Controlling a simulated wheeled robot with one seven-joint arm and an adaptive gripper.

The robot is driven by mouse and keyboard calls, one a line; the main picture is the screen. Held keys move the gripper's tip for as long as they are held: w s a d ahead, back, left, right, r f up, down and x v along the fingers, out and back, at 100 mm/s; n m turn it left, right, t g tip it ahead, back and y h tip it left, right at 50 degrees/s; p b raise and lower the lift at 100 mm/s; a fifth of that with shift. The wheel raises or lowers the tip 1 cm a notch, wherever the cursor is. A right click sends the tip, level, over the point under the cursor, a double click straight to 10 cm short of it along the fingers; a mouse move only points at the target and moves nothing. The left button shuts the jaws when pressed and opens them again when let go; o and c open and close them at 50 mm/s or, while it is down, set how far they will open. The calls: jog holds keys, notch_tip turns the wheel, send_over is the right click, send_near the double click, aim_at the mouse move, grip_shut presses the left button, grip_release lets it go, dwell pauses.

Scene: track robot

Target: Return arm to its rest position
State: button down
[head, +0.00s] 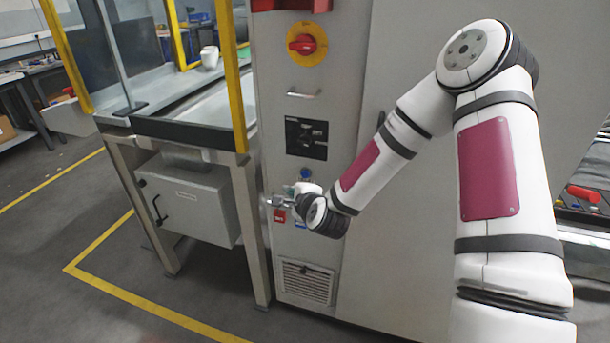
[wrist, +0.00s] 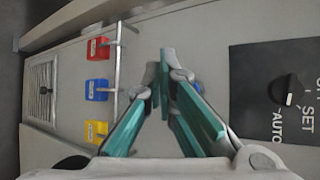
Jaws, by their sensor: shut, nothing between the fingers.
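My gripper (head: 268,203) is in front of the grey cabinet (head: 347,130), at the end of my bent white arm. In the wrist view its two green-padded fingers (wrist: 163,82) come together at the tips, with nothing held between them. The fingers point towards the cabinet's panel. I cannot tell whether the tips touch the panel.
The wrist view shows red (wrist: 97,48), blue (wrist: 97,89) and yellow (wrist: 97,130) blocks beside a metal bar, and a black selector knob (wrist: 287,90). A red rotary switch (head: 306,44) is higher up. A yellow-posted table frame (head: 240,80) stands left; floor is open beyond.

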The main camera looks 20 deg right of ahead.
dwell(0.5)
jog(key=s+r+n+g, duration=0.6)
jog(key=s+r+n, duration=0.9)
jog(key=s+d+r+n+g, duration=0.1)
jog(key=s+r+n, duration=0.2)
jog(key=s, duration=0.9)
jog(key=s+d+r+n+g+h+p, duration=0.1)
jog(key=s+r+n, duration=0.2)
jog(key=s, duration=0.9)
notch_tip(320, 180, up, 3)
jog(key=shift+s+f+g, duration=0.1)
jog(key=shift+s+g, duration=0.25)
jog(key=shift+g, duration=0.05)
